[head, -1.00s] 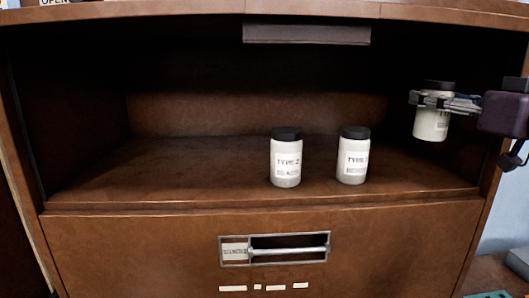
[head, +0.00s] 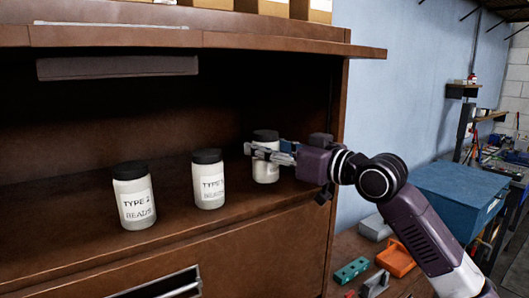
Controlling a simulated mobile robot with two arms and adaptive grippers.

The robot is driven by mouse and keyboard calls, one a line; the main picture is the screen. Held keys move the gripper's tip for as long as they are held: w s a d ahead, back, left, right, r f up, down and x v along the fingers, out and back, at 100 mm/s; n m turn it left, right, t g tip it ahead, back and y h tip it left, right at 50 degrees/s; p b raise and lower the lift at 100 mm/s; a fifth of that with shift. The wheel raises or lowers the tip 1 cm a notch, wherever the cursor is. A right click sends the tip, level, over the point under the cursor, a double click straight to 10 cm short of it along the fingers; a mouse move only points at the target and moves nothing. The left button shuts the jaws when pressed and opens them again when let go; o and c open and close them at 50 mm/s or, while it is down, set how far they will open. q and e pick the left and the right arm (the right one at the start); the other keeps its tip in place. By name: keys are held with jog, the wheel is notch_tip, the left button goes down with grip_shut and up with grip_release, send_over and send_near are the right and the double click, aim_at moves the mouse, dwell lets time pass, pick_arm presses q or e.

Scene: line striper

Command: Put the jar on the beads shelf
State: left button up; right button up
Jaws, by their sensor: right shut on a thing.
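A white jar (head: 265,173) with a black lid is at the right end of the brown beads shelf (head: 72,222). My right gripper (head: 270,152) reaches in from the right and is shut around the jar's upper body, hiding part of it. The jar is upright, its base at or very near the shelf board; I cannot tell whether it touches. Two similar jars labelled TYPE 2 BEADS stand to its left, one in the middle (head: 209,182) and one further left (head: 134,200). My left gripper is out of view.
The cabinet's right side panel (head: 338,115) stands close to my right gripper. A dark strip (head: 118,67) hangs under the cabinet top. To the right are a blue box (head: 455,195), an orange tray (head: 396,260) and a green block (head: 351,270).

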jog(key=shift+s+d+f, duration=0.2)
jog(key=shift+f, duration=0.6)
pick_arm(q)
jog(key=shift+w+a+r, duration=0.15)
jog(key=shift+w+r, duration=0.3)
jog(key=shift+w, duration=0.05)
pick_arm(e)
jog(key=shift+w, duration=0.1)
jog(key=o, duration=1.1)
jog(key=shift+a+f, duration=0.1)
jog(key=shift+f, duration=0.15)
jog(key=o, duration=0.5)
jog(key=shift+r, duration=0.1)
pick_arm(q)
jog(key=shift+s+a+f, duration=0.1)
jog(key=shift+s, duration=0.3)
